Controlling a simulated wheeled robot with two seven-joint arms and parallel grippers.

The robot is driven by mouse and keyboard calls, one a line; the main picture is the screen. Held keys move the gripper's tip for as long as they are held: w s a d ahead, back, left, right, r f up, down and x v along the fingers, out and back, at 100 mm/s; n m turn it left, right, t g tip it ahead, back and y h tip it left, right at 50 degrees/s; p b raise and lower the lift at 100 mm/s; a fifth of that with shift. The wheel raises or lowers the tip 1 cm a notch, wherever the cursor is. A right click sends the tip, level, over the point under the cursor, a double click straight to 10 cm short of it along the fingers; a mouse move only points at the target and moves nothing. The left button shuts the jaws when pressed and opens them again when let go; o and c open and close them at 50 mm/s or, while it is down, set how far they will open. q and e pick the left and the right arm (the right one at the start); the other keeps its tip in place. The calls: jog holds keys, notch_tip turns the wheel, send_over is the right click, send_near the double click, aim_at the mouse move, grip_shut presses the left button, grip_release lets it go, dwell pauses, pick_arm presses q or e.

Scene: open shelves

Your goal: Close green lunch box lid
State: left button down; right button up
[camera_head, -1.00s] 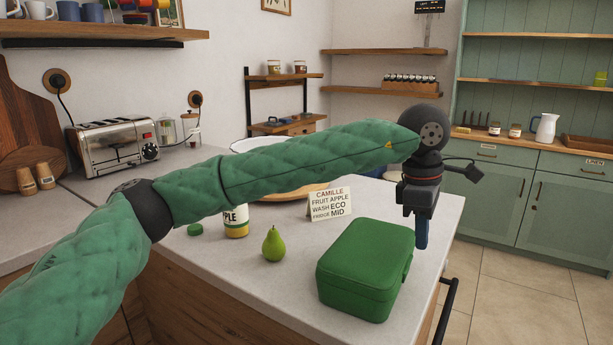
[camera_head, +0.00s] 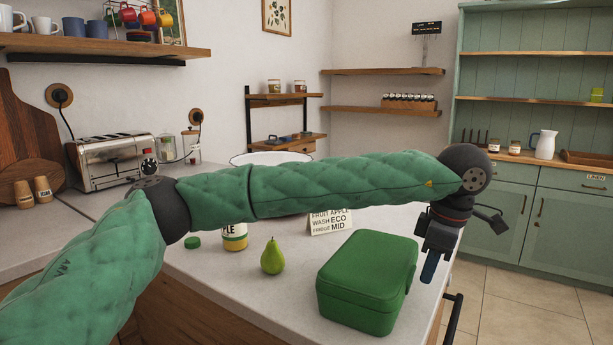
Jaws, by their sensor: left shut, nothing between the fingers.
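The green lunch box (camera_head: 366,285) stands on the light countertop near its right front edge. Its lid lies flat on top and looks closed. My left arm reaches across the picture from the left, above the counter. My left gripper (camera_head: 429,270) points down just right of the box's far right corner, apart from it as far as I can tell. Its fingers are together with nothing seen between them. My right gripper is not in view.
A green pear (camera_head: 272,257), a labelled jar (camera_head: 234,238) and a small green cap (camera_head: 193,242) stand left of the box. A text card (camera_head: 330,222) stands behind it. A toaster (camera_head: 112,162) is at the back left. The counter between pear and box is clear.

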pick_arm(q)
jog(key=s+d+r, duration=0.5)
jog(key=d+r, duration=0.1)
jog(key=d, duration=0.2)
jog(key=shift+d+r, duration=0.15)
jog(key=shift+r, duration=0.05)
dwell(0.3)
